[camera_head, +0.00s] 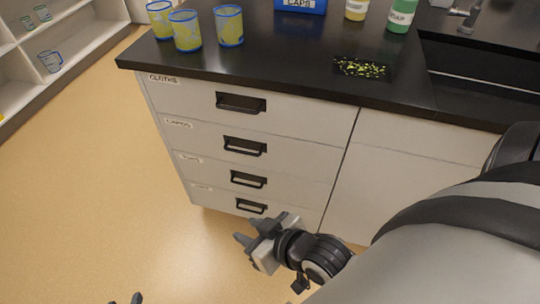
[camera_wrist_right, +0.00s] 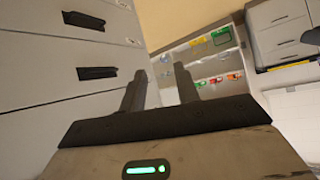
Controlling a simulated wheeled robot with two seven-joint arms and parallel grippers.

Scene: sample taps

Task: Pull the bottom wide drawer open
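The bottom wide drawer (camera_head: 215,200) is the lowest of a white stack under the black counter; its front looks flush with the others. Its black bar handle (camera_head: 250,206) shows in the head view. My right gripper (camera_head: 250,230) is low, just in front of and below that handle in the picture, fingers pointing left. In the right wrist view its two fingers (camera_wrist_right: 161,85) are apart with nothing between them. Drawer fronts with black handles (camera_wrist_right: 97,72) stand to their left there; I cannot tell which drawers.
Upper drawers (camera_head: 300,115) carry small labels and black handles. Blue-rimmed cups (camera_head: 186,32), a blue box (camera_head: 300,5) and bottles (camera_head: 401,14) stand on the counter (camera_head: 275,65). White shelves (camera_head: 85,35) are at the left. The tan floor (camera_head: 100,170) is clear.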

